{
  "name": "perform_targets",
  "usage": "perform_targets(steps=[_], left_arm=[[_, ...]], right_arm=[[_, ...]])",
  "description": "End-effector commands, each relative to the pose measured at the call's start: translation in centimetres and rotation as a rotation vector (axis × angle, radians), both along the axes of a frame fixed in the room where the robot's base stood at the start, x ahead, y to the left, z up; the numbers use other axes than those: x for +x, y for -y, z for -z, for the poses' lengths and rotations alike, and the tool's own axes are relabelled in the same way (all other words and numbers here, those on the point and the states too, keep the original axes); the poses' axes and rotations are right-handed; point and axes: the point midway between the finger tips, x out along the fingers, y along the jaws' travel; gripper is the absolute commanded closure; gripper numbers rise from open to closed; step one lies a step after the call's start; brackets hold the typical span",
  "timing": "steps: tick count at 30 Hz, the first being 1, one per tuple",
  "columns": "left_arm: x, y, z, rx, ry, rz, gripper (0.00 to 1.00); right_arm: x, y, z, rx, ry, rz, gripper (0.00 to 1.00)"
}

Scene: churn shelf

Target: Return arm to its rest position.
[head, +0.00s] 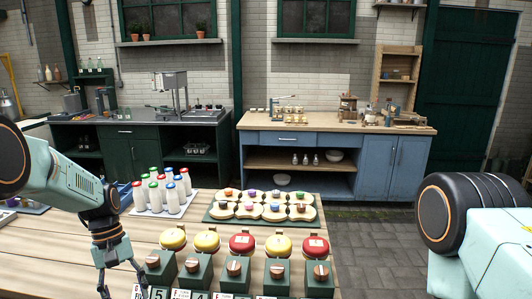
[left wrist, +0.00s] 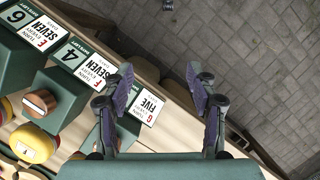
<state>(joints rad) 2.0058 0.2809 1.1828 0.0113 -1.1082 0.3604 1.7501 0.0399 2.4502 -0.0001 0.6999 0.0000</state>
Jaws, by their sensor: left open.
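My left arm comes in from the left in the head view, bent downward at the wrist. My left gripper (head: 121,283) points down at the front left of the wooden table, left of a row of green boxes. In the left wrist view, my left gripper (left wrist: 160,80) has its two purple-padded fingers spread apart, with nothing between them. Beneath it are the table edge, a label card (left wrist: 148,107) reading FIVE and the paved floor. Part of my right arm shows at the right of the head view; its gripper is out of the picture.
Several green boxes with wooden knobs (head: 235,268) and red or yellow lidded tops (head: 242,244) line the table front (head: 130,237). Behind stand capped milk bottles (head: 172,200) and a dark green tray (head: 312,217) with round pale pieces. Paved floor (head: 385,250) is clear right of the table.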

Motion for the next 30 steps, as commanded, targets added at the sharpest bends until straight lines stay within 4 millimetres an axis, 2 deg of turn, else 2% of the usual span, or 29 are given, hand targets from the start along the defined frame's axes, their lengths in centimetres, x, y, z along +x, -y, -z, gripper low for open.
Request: perform_targets(steps=[1, 5, 8, 12, 15, 18, 22, 27, 30], left_arm=[[-0.9, 0.6, 2.5, 0.005, 0.001, 0.018, 0.42], [-3.4, 2.1, 8.5, 0.02, 0.03, 0.07, 0.42], [-6.4, 3.4, 13.7, 0.034, 0.059, 0.124, 0.42], [-11.3, 5.0, 19.8, 0.053, 0.106, 0.202, 0.42], [-15.1, 6.0, 23.4, 0.065, 0.137, 0.26, 0.42], [-19.2, 6.8, 26.2, 0.076, 0.169, 0.318, 0.42], [-24.4, 7.7, 28.7, 0.088, 0.209, 0.395, 0.42], [-30.3, 8.4, 29.9, 0.1, 0.26, 0.489, 0.42], [-32.5, 8.6, 29.8, 0.105, 0.285, 0.528, 0.42]], right_arm=[[0.0, 0.0, 0.9, 0.0, 0.0, 0.0, 0.6], [0.0, 0.0, 2.5, 0.0, 0.0, 0.0, 0.6], [0.0, 0.0, 4.1, 0.0, 0.0, 0.0, 0.6], [0.0, 0.0, 6.1, 0.0, 0.0, 0.0, 0.6], [0.0, 0.0, 7.5, 0.0, 0.0, 0.0, 0.6], [0.0, 0.0, 8.9, 0.0, 0.0, 0.0, 0.6], [0.0, 0.0, 10.7, 0.0, 0.0, 0.0, 0.6], [0.0, 0.0, 12.8, 0.0, 0.0, 0.0, 0.6], [0.0, 0.0, 13.5, 0.0, 0.0, 0.0, 0.6]])
